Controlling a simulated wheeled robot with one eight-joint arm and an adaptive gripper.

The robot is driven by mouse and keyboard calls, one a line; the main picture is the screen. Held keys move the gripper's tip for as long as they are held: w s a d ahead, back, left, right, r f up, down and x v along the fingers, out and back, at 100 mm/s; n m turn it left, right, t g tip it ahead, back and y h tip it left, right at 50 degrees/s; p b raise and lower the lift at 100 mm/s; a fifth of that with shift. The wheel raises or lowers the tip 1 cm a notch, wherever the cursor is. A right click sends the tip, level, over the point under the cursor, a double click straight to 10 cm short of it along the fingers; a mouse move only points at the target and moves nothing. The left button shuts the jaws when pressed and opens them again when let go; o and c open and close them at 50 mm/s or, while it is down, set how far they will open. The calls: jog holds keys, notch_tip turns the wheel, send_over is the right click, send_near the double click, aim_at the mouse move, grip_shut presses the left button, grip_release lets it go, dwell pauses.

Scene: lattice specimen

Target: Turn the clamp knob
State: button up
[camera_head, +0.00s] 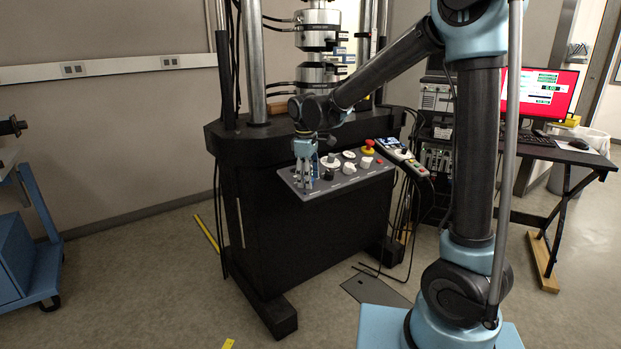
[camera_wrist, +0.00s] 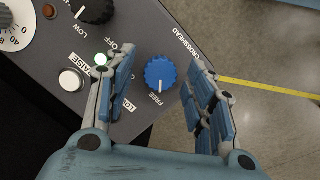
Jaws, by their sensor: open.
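A round blue knob (camera_wrist: 160,74) with a ribbed rim sits near the edge of the grey control panel (camera_wrist: 185,28). Its white line points down in the wrist view, toward the word FREE. Letters beside it, partly hidden by a finger, seem to read LOCK, and CROSSHEAD is printed above. My gripper (camera_wrist: 164,56) is open, with one finger on each side of the knob and a visible gap on the right. I cannot tell whether the left finger touches it. In the head view my gripper (camera_head: 306,184) points down at the panel's left end and hides the knob.
Open floor lies left of the machine.

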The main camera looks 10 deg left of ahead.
jog(key=c, duration=1.1)
jog(key=shift+d, duration=0.2)
jog(key=shift+a, duration=0.15)
jog(key=shift+w+a+m, duration=0.1)
jog(key=shift+w+m, duration=0.05)
jog(key=shift+m, duration=0.95)
jog(key=m, duration=0.3)
jog(key=m+g+y, duration=0.1)
jog(key=m, duration=0.2)
jog(key=shift+w+g, duration=0.1)
jog(key=shift+g, duration=0.2)
jog(key=m, duration=0.4)
jog(key=shift+d+y, duration=0.2)
jog(key=shift+y, duration=0.2)
jog(key=m+y, duration=0.1)
jog(key=m, duration=0.4)
jog(key=shift+d+g, duration=0.15)
jog(key=shift+g, duration=0.15)
